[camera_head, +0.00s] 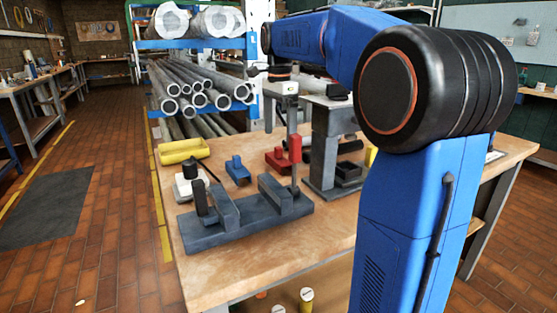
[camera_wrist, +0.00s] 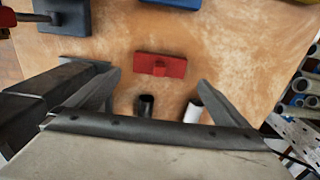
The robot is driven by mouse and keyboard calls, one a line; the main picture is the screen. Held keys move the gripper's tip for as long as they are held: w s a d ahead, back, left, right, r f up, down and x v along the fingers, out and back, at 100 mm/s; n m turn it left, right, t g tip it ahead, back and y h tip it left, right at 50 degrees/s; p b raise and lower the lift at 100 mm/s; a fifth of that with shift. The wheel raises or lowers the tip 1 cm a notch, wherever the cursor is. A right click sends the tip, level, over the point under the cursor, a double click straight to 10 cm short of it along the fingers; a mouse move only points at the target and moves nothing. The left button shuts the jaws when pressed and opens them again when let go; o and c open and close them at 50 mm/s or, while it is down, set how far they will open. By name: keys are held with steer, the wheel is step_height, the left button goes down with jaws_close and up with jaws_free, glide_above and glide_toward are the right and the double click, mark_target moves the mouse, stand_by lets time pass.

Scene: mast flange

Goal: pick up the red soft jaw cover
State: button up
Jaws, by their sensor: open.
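The red soft jaw cover (camera_head: 275,160) lies on the wooden workbench (camera_head: 215,270), behind the grey vise. In the wrist view the cover (camera_wrist: 177,67) is a red block with a small raised knob, ahead of and between my finger tips. My gripper (camera_head: 281,124) hangs above the bench over the cover's area; in the wrist view my gripper (camera_wrist: 159,79) is open, with bare space between its fingers. It appears apart from the cover. In the head view, the vise's red handle partly overlaps the cover's right side.
The grey vise (camera_head: 225,233) with its upright red handle (camera_head: 295,148) stands in front. A blue block (camera_head: 237,170) and yellow tray (camera_head: 183,150) are to the left. A dark machine stand (camera_head: 325,150) is right. Black (camera_wrist: 146,105) and white (camera_wrist: 193,112) cylinders show between my fingers.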

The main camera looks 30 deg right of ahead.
mark_target(278, 147)
steer(key=shift+a+f, duration=0.1)
steer(key=shift+f, duration=3.1)
steer(key=c, duration=0.9)
